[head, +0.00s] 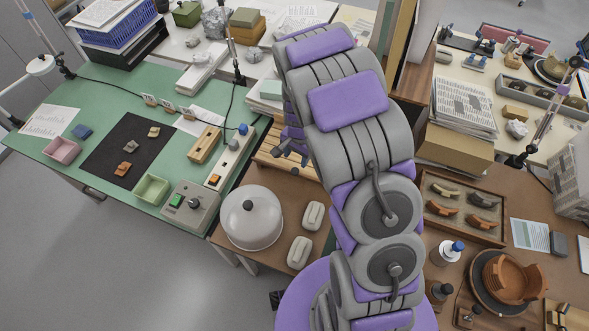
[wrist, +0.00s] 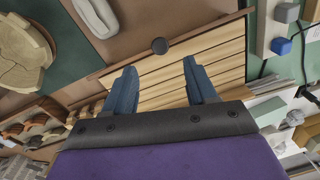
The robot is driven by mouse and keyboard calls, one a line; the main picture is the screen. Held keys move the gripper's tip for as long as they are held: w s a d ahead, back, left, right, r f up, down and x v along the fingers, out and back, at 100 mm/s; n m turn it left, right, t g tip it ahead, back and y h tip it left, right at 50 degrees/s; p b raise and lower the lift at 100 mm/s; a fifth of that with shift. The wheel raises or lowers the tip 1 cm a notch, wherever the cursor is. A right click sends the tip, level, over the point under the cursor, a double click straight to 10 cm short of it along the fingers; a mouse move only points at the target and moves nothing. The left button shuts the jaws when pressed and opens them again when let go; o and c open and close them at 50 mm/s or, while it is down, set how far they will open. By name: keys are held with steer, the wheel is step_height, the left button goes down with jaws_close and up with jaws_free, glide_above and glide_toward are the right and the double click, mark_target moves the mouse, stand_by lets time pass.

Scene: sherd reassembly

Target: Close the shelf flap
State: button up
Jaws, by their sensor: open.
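The flap (wrist: 225,50) is a light-wood slatted panel with a darker edge strip and a round dark knob (wrist: 159,45) on that edge in the wrist view. In the head view, part of the slatted wood (head: 272,160) shows left of my arm, which hides the rest. My gripper (wrist: 160,78) is open, its two blue fingers pointing at the knob edge from over the slats. The knob lies beyond the fingertips, between their lines, and nothing is held. My gripper (head: 291,150) also shows small in the head view. Whether it touches the slats I cannot tell.
A white dome (head: 252,220) and white blocks (head: 313,215) stand on the brown surface beside the slatted wood. A control box (head: 190,207) sits on the green table (head: 75,95). A sherd tray (head: 462,208) and a partly assembled bowl (head: 510,280) stand right of my arm.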

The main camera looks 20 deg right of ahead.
mark_target(294, 171)
steer(key=f, duration=0.9)
steer(key=shift+w+a+b, duration=0.25)
steer(key=shift+w+b, duration=0.05)
steer(key=shift+b, duration=0.05)
steer(key=shift+c, duration=0.3)
jaws_close()
